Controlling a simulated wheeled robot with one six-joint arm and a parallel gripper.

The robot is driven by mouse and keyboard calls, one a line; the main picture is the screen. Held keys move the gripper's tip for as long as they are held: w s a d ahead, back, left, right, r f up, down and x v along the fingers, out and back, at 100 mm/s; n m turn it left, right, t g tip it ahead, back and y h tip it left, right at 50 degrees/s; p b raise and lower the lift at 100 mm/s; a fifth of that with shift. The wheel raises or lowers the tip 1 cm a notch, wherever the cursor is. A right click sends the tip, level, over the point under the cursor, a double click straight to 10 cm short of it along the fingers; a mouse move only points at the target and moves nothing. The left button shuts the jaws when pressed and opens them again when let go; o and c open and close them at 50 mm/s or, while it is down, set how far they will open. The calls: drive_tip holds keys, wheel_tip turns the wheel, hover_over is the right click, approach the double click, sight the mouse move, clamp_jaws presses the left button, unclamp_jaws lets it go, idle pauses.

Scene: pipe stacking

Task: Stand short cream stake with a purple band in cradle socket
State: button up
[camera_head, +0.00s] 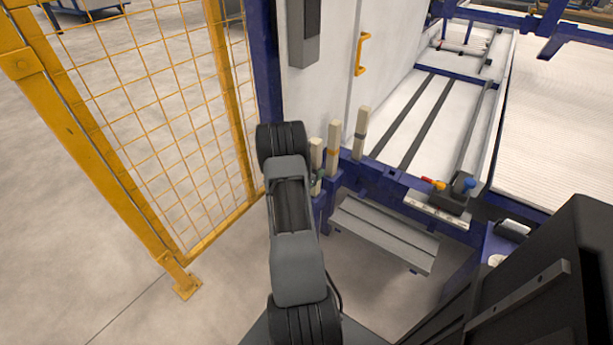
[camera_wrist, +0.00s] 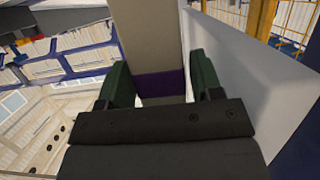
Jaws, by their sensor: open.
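The short cream stake (camera_wrist: 150,35) with a purple band (camera_wrist: 160,85) stands between the two green fingers of my open gripper (camera_wrist: 158,66) in the wrist view. The fingers sit close on either side, around the height of the band. In the head view the leftmost cream stake (camera_head: 317,155) stands upright beside my arm's end. My gripper (camera_head: 317,180) shows there only as a small dark green part, mostly hidden behind the arm. A blue post (camera_head: 322,207) is under this stake; the stake's lower end and any socket around it are not clear.
Two more cream stakes stand upright to the right, one with a yellow band (camera_head: 333,150) and one with a grey band (camera_head: 361,132). A white cabinet (camera_head: 330,85) rises behind them. A yellow mesh fence (camera_head: 160,110) is at left. A grey step (camera_head: 385,232) lies below right.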

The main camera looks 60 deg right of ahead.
sight(312, 152)
drive_tip(key=shift+d+f, duration=0.15)
drive_tip(key=shift+d, duration=0.45)
drive_tip(key=shift+c, duration=0.4)
drive_tip(key=c, duration=0.8)
drive_tip(key=shift+r+p, duration=3.1)
drive_tip(key=shift+r, duration=1.35)
